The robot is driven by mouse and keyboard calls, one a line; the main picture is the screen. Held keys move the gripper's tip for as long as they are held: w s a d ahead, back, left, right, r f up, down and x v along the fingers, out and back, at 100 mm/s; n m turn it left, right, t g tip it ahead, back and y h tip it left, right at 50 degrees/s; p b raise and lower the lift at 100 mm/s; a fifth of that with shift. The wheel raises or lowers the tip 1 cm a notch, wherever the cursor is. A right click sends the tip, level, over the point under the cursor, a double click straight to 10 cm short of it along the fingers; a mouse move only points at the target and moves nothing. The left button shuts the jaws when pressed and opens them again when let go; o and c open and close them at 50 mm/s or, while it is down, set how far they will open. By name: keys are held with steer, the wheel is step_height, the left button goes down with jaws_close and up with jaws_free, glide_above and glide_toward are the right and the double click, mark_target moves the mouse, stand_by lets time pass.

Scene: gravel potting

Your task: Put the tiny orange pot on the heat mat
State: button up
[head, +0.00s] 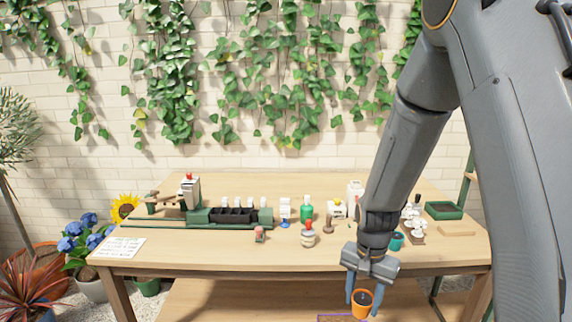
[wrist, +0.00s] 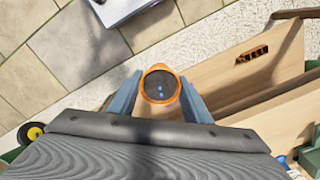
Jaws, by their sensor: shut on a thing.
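The tiny orange pot (head: 361,304) is held between the two blue fingers of my gripper (head: 363,296), in front of the table's front edge. In the wrist view the pot (wrist: 146,92) is seen from above, upright to the camera, with dark contents and small blue marks inside. The fingers of my gripper (wrist: 160,97) close on both sides of it. A thin purple-edged flat shape (head: 342,317) shows at the bottom edge of the head view, below the pot. It is cut off, and I cannot tell whether it is the heat mat.
The wooden table (head: 210,256) carries a green rack with black cells (head: 236,215), several bottles, a teal pot (head: 397,241) and a green tray (head: 444,210). A lower wooden board (head: 240,300) lies under the tabletop. Potted plants stand at left. The table's front left is mostly clear.

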mark_target(358, 317)
steer(key=f+n, duration=0.4)
steer(key=w+f+n, duration=0.1)
steer(key=f, duration=0.2)
steer(key=shift+n, duration=0.4)
steer(key=shift+w+f+n, duration=0.1)
steer(key=shift+f+n, duration=0.55)
steer(key=shift+n, duration=0.05)
